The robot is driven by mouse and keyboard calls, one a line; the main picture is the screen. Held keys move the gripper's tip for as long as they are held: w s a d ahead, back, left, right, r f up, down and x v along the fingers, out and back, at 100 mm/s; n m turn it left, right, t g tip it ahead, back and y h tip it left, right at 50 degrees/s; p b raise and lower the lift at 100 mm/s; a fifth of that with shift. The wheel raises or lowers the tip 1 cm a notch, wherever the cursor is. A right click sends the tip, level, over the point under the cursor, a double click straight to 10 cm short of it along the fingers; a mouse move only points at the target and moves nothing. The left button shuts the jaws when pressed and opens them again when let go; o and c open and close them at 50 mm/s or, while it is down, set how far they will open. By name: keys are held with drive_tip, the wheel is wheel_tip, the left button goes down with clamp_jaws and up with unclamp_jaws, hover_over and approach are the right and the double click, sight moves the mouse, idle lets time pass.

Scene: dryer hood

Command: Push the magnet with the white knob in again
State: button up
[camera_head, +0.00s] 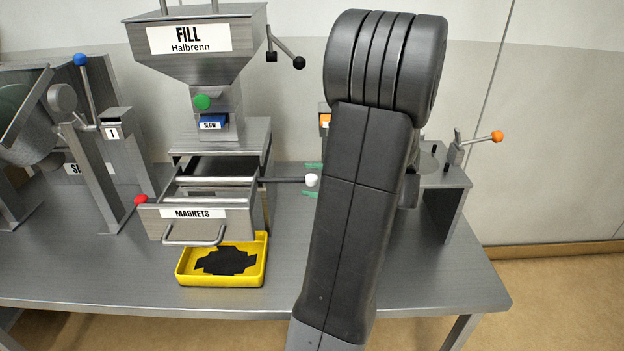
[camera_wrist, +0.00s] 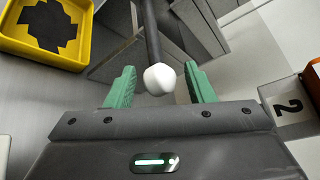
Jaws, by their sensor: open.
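The white knob (camera_head: 311,180) sits at the end of a dark rod (camera_head: 285,180) that sticks out to the right from the side of the MAGNETS drawer unit. In the wrist view the knob (camera_wrist: 160,79) is close in front of my palm, with the rod (camera_wrist: 152,35) running away from me. My gripper (camera_wrist: 161,85) is open, with one green finger on each side of the knob and a gap on both sides. In the head view my gripper (camera_head: 313,179) is mostly hidden behind my arm; only its green fingertips show.
The MAGNETS drawer (camera_head: 196,214) is pulled out, with pale bars across it. A yellow tray (camera_head: 220,280) with a dark patch stands below. The FILL hopper (camera_head: 190,62) rises above. A station with an orange-knobbed lever (camera_head: 480,139) stands at right. The front table strip is clear.

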sight(281, 181)
drive_tip(key=shift+w+a, duration=0.1)
drive_tip(key=shift+a, duration=0.15)
clamp_jaws()
drive_tip(key=shift+a+f, duration=0.1)
drive_tip(key=shift+a, duration=0.15)
drive_tip(key=a+b, duration=0.1)
drive_tip(key=a, duration=0.6)
drive_tip(key=shift+a+b, duration=0.4)
unclamp_jaws()
drive_tip(key=shift+a, duration=0.2)
drive_tip(key=shift+d, duration=0.1)
